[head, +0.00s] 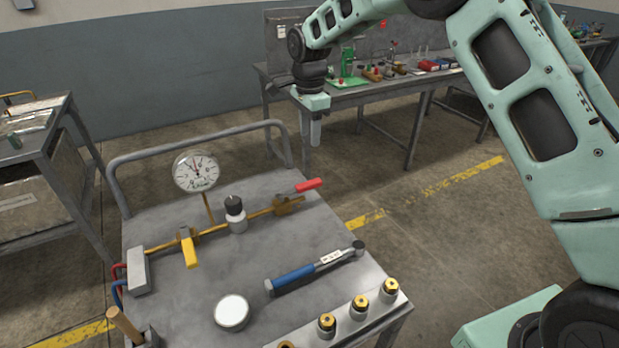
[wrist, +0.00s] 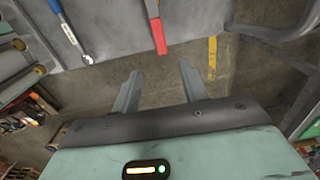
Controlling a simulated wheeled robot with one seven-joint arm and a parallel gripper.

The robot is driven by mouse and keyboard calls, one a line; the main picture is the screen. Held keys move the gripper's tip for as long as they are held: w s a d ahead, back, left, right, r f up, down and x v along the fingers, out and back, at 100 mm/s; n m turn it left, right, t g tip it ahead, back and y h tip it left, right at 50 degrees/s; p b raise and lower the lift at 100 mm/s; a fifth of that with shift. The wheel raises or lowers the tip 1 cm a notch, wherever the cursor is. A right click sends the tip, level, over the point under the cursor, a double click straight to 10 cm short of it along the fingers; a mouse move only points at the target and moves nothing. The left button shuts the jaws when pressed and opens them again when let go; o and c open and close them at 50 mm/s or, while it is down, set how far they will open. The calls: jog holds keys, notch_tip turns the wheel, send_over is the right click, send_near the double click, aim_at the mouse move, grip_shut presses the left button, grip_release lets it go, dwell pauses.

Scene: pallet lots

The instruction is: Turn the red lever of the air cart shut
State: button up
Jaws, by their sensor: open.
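The red lever (head: 309,185) sits at the right end of the brass pipe (head: 262,212) on the grey air cart (head: 188,300). It points along the pipe and out toward the cart's right edge. In the wrist view the red lever (wrist: 158,36) shows ahead of the fingers, near the cart's edge. My gripper (head: 315,132) is above and beyond the cart's right edge in the head view, pointing down. In the wrist view my gripper (wrist: 157,85) has its two fingers apart with nothing between them. It is not touching the lever.
A yellow lever (head: 189,252), a gauge (head: 196,171) and a black-topped regulator (head: 235,213) are on the same pipe line. A blue-handled wrench (head: 313,268) lies in front. The cart's grey rail (head: 200,136) rises behind. A workbench (head: 372,92) stands farther back.

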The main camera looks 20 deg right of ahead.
aim_at(309, 183)
notch_tip(309, 183, down, 15)
jog(key=p, duration=0.3)
jog(key=shift+f, duration=0.1)
grip_shut()
